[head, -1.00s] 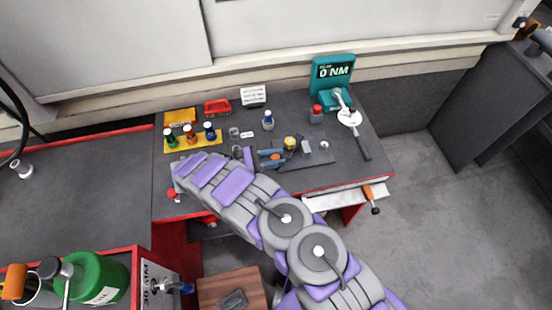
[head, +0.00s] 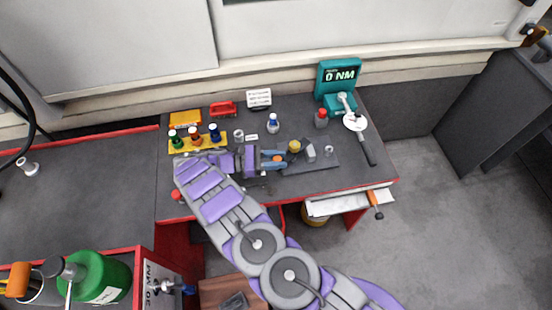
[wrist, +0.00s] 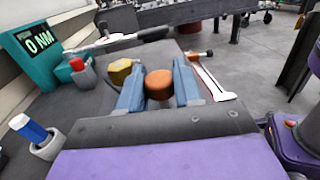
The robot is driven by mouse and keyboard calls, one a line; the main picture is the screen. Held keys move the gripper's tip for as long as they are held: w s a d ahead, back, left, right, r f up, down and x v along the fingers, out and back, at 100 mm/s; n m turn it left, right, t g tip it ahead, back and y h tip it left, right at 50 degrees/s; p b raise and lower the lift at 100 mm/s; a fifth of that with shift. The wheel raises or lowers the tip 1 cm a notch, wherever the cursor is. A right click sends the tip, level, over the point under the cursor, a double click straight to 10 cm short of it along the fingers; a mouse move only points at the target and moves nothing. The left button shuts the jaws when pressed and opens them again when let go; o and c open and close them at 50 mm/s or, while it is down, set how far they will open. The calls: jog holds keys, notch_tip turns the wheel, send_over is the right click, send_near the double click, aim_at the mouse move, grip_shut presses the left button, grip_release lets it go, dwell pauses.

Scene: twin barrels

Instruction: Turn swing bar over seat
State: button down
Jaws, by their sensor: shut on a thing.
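My gripper (head: 275,160) has blue fingers and reaches over the workbench from the left. In the wrist view the fingers (wrist: 159,88) are closed around an orange-brown round knob (wrist: 159,84), which also shows in the head view (head: 278,159). A yellow hexagonal piece (wrist: 120,72) stands just beside the fingers, and it shows in the head view (head: 294,146) too. A small grey block (head: 309,151) lies to its right. A dark plate (head: 318,166) lies below them. I cannot tell clearly which parts are the swing bar and the seat.
A teal torque display (head: 339,76) reading 0 NM stands at the back right. A red-capped bottle (head: 321,118) and a blue-capped bottle (head: 273,123) stand behind the plate. Several small bottles sit in a yellow rack (head: 182,145). A black-handled tool (head: 367,150) lies at the right.

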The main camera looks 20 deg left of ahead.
jog(key=shift+r, duration=0.2)
jog(key=c, duration=0.9)
grip_release()
jog(key=shift+d, duration=0.1)
jog(key=shift+o, duration=0.3)
jog(key=shift+f, duration=0.1)
jog(key=shift+r, duration=0.45)
notch_tip(320, 180, up, 3)
jog(key=shift+p, duration=0.75)
jog(key=s+d+p, duration=0.1)
jog(key=s+d, duration=0.3)
jog(key=s, duration=0.2)
jog(key=s+d+r+p, duration=0.1)
jog(key=s+d, duration=0.3)
jog(key=s, duration=0.3)
jog(key=shift+s+d+p, duration=0.25)
jog(key=shift+p, duration=0.1)
jog(key=shift+c, duration=0.3)
